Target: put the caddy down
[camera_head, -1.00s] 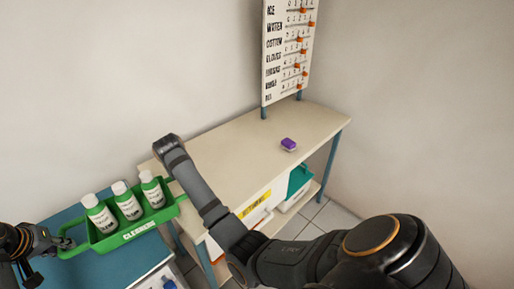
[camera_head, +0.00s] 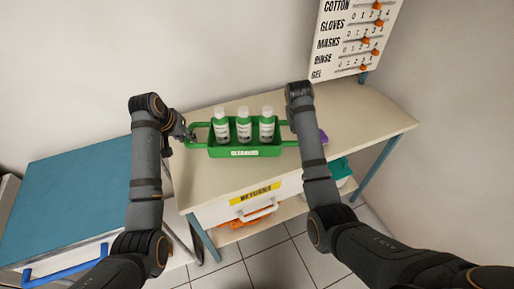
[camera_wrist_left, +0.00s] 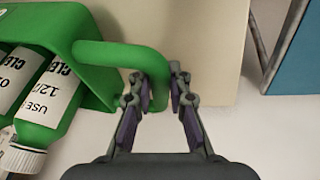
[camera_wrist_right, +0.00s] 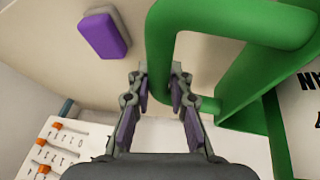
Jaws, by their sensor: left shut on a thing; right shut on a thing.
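My left gripper (camera_head: 190,133) is shut on the caddy's left handle, which passes between the fingers (camera_wrist_left: 150,90) in the left wrist view. My right gripper (camera_wrist_right: 160,92) is shut on the other green handle (camera_wrist_right: 158,45) in the right wrist view. In the head view my right arm hides that gripper.
A purple block (camera_head: 323,137) lies on the beige table (camera_head: 205,185) just right of the caddy. A board with orange sliders (camera_head: 353,35) stands at the back right. A blue-topped cabinet (camera_head: 70,190) is at the left. Clear tabletop lies in front of the caddy.

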